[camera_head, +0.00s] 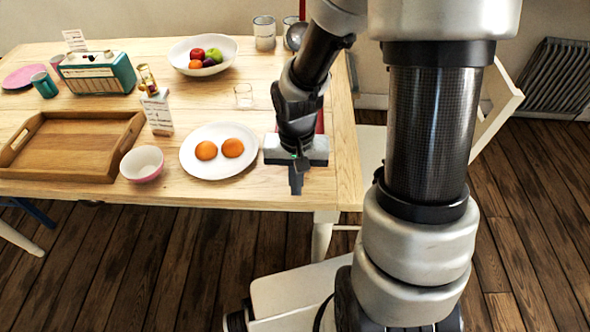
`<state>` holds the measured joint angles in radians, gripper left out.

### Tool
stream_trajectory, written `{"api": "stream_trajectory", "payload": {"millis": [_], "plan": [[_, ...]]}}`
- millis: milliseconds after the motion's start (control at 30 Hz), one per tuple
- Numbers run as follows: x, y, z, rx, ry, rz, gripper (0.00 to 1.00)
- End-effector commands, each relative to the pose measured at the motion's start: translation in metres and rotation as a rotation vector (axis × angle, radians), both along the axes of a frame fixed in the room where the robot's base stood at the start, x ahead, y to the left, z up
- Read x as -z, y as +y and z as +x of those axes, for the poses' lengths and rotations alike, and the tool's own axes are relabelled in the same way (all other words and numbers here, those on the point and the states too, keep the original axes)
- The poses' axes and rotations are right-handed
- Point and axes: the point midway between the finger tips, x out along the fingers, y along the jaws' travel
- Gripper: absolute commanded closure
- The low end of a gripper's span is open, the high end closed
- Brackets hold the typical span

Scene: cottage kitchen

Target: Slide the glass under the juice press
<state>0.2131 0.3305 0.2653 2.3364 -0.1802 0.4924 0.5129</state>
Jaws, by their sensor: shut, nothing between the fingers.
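A small clear glass (243,95) stands upright on the wooden table, behind the white plate and to the left of my arm. No juice press shows clearly. A red piece (320,122) shows beside my wrist, with most of it hidden behind my arm; I cannot tell whether it is part of the press. My gripper (296,188) points down near the table's front edge, to the right of the plate. It is shut and empty, apart from the glass, and nearer the camera than the glass.
A white plate (190,165) with two orange fruit halves lies left of my gripper. Near it are a bowl (142,164), a wooden tray (75,172) and a carton (157,112). A fruit bowl (230,47) and jars (264,32) stand at the back.

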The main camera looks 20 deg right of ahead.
Motion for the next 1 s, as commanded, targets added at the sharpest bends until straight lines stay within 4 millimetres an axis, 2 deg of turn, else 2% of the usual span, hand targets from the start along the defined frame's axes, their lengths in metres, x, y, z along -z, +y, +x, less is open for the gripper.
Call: {"api": "stream_trajectory", "payload": {"millis": [33, 100, 300, 767, 867, 1000], "plan": [[0.014, 0.0, -0.001, -0.003, 0.005, 0.001, 1.0], [0.008, -0.005, 0.015, 0.002, -0.002, 0.0, 1.0], [0.007, -0.011, 0.034, 0.0, -0.001, 0.0, 1.0], [0.006, -0.013, 0.04, -0.001, 0.0, 0.0, 1.0], [0.006, -0.016, 0.051, 0.0, -0.001, 0.001, 1.0], [0.005, -0.027, 0.086, 0.001, -0.002, 0.0, 1.0]]}}
